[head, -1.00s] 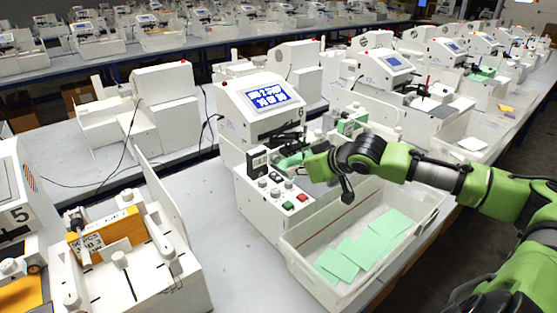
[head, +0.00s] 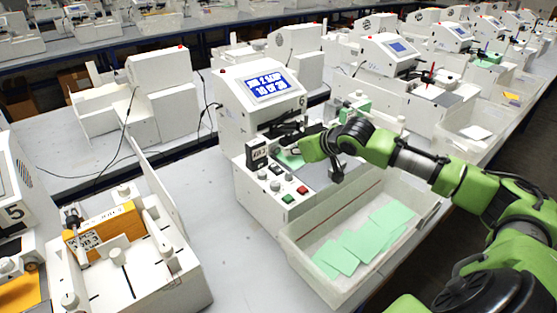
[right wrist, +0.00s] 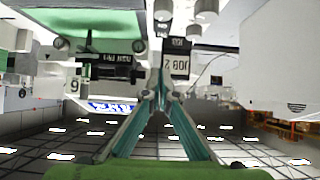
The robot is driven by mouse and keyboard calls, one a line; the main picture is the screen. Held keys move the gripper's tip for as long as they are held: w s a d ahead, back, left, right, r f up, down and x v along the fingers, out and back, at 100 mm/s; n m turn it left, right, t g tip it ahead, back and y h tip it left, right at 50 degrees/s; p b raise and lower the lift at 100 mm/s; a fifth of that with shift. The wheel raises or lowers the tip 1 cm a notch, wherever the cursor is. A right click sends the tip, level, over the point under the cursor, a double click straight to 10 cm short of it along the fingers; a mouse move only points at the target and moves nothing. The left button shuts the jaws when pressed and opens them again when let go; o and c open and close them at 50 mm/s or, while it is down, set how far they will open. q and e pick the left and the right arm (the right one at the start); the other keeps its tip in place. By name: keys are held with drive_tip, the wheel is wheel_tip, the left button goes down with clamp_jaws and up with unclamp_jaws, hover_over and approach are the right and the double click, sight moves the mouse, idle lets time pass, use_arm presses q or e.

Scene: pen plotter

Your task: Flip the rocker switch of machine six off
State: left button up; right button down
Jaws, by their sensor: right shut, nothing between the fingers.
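Machine six (head: 240,115) is the white machine in the middle of the head view, with a lit blue screen (head: 272,87). The right wrist view is upside down and shows its number label (right wrist: 73,85). Its front control panel (head: 250,190) carries a black job display (head: 258,157), knobs, a green button (head: 288,198) and a red button (head: 302,190). I cannot make out the rocker switch surely. My right gripper (head: 288,157) hovers by the machine's front, just right of the job display. In the right wrist view its teal fingers (right wrist: 162,92) meet at the tips, empty. My left gripper is not in view.
A clear bin (head: 300,258) with green cards (head: 360,245) stands right of the panel, under my right arm. Machine five (head: 12,212) and an orange stack (head: 108,232) are at left. Bare table lies between. More machines line the tables behind.

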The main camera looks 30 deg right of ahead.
sight(272, 164)
drive_tip(key=p+x, duration=0.1)
drive_tip(key=x, duration=0.5)
drive_tip(key=shift+w+f+p, duration=0.15)
drive_tip(key=shift+w+p, duration=0.1)
drive_tip(key=shift+p, duration=0.15)
wheel_tip(272, 164, down, 2)
drive_tip(key=shift+a+f+p, duration=0.1)
drive_tip(key=shift+f+p, duration=0.15)
drive_tip(key=shift+p, duration=0.15)
drive_tip(key=shift+w+f, duration=0.1)
drive_tip(key=shift+f, duration=0.5)
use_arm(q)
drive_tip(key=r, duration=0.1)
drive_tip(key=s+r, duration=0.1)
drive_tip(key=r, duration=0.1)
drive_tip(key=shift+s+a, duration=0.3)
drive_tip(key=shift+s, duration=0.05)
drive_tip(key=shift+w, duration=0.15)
use_arm(e)
drive_tip(key=shift+f, duration=0.15)
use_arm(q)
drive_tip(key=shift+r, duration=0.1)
use_arm(e)
drive_tip(key=shift+w+f, duration=0.15)
drive_tip(key=shift+w, duration=0.1)
